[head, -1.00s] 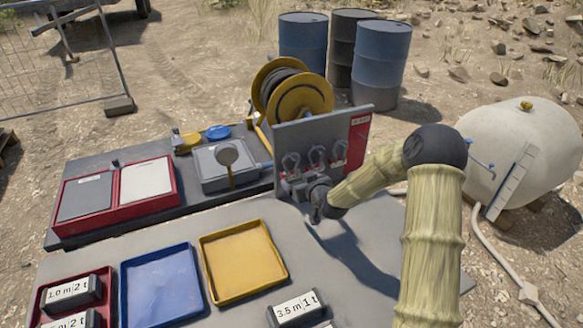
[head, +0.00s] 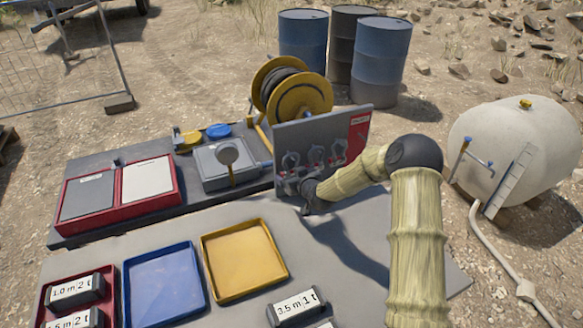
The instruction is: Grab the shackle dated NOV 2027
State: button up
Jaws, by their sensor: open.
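Three grey shackles hang in a row on the upright grey board: a left one (head: 290,161), a middle one (head: 315,156) and a right one (head: 338,153). Small red marks show by some of them, but any dates are too small to read, so I cannot tell which is NOV 2027. My gripper (head: 305,207) is open at the foot of the board, below the left and middle shackles. It looks empty. Its dark fingers are small and partly blend with the board, and I cannot tell whether they touch anything.
In front lie a yellow tray (head: 243,259), a blue tray (head: 163,286) and labelled blocks (head: 297,306). The grey tabletop near the board is clear.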

jog(key=c, duration=1.2)
jog(key=shift+r, duration=0.1)
jog(key=r, duration=0.1)
jog(key=r+b, duration=0.1)
jog(key=r, duration=0.1)
jog(key=shift+s+d+r, duration=0.1)
jog(key=shift+s+r, duration=0.05)
jog(key=shift+s, duration=0.15)
jog(key=s+d+b, duration=0.1)
jog(key=s+d, duration=0.1)
jog(key=s, duration=0.3)
jog(key=s+d+b, duration=0.1)
jog(key=s+d, duration=0.1)
jog(key=s, duration=0.3)
jog(key=s+d+b, duration=0.2)
jog(key=s, duration=0.4)
jog(key=shift+d, duration=0.3)
